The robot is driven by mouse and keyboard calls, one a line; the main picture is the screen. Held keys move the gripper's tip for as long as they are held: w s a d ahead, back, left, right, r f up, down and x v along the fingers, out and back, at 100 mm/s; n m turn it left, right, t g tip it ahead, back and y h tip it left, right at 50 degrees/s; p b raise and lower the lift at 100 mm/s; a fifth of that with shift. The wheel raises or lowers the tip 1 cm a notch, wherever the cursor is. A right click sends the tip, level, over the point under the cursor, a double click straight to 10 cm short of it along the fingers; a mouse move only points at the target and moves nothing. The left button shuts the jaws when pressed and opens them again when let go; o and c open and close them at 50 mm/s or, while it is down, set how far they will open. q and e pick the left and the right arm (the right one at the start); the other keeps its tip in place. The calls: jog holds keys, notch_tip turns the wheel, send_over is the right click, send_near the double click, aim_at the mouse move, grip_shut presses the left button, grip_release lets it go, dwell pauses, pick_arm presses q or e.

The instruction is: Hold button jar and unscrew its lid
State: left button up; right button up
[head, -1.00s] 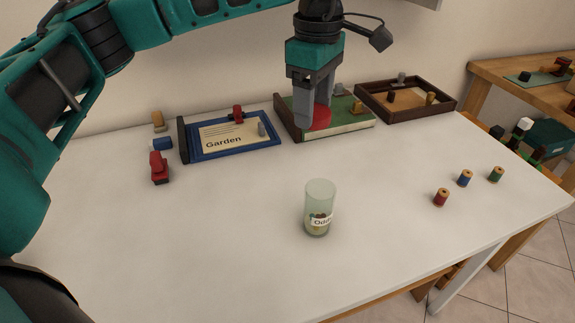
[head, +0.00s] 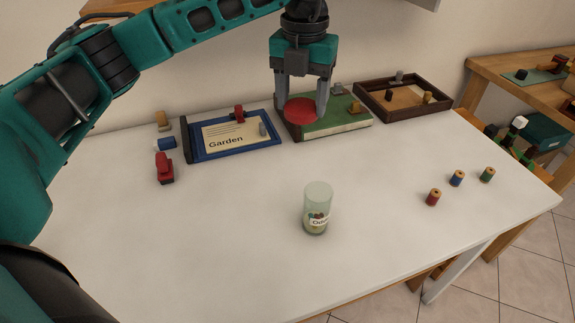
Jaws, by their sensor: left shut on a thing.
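The button jar (head: 317,212) is a clear glass cylinder with a white label and coloured bits low inside. It stands upright on the white table, with no lid on it and no gripper touching it. My left gripper (head: 302,110) is well behind the jar, near the green book-like box. It is shut on a round red lid (head: 300,111), with one finger at each side, and holds it flat. The picture does not clearly show how far the lid is above the table. My right gripper is out of view.
The green box (head: 345,118), a blue "Garden" frame (head: 193,146) and a brown tray (head: 447,106) line the back. Red (head: 433,197), blue (head: 457,178) and green (head: 487,175) spools stand at right. A red stapler-like thing (head: 165,170) is at left. The white table (head: 230,230) is clear around the jar.

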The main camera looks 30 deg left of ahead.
pick_arm(q)
jog(key=n, duration=0.3)
jog(key=shift+a+r, duration=0.15)
jog(key=shift+a, duration=0.1)
jog(key=shift+n, duration=0.3)
jog(key=b, duration=0.1)
send_near(296, 187)
jog(key=shift+s, duration=0.1)
jog(key=shift+f, duration=0.25)
notch_tip(296, 187, down, 6)
jog(key=shift+r+b, duration=0.2)
jog(key=shift+b, duration=0.35)
jog(key=shift+d, duration=0.1)
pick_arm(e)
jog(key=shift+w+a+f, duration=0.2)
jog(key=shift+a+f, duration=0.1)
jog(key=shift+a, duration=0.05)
pick_arm(q)
jog(key=shift+f, duration=0.15)
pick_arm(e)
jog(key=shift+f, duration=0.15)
pick_arm(q)
jog(key=o, duration=1.2)
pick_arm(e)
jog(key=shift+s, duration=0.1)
